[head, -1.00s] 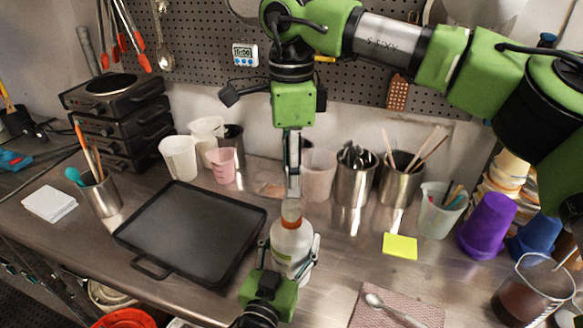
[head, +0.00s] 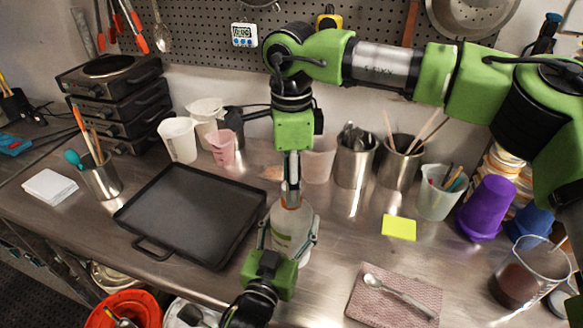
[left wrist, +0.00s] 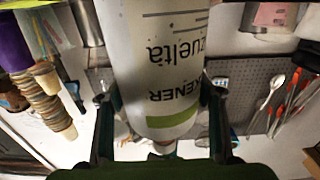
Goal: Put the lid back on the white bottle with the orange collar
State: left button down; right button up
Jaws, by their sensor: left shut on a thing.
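The white bottle (head: 283,238) with a green band stands at the table's front edge, right of the black tray. My left gripper (head: 286,250) is shut around its body from the front.
The black tray (head: 195,262) lies left of the bottle. Cups (head: 178,138) and steel canisters (head: 355,162) stand behind. A yellow pad (head: 398,227), a spoon on a cloth (head: 370,312) and a beaker of dark liquid (head: 512,287) are to the right. Bare table lies between.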

jog(key=shift+f, duration=0.15)
jog(key=shift+c, duration=0.3)
jog(key=c, duration=1.1)
jog(key=m, duration=0.5)
jog(key=o, duration=1.3)
notch_tip(320, 180, up, 12)
jog(key=shift+r, duration=0.1)
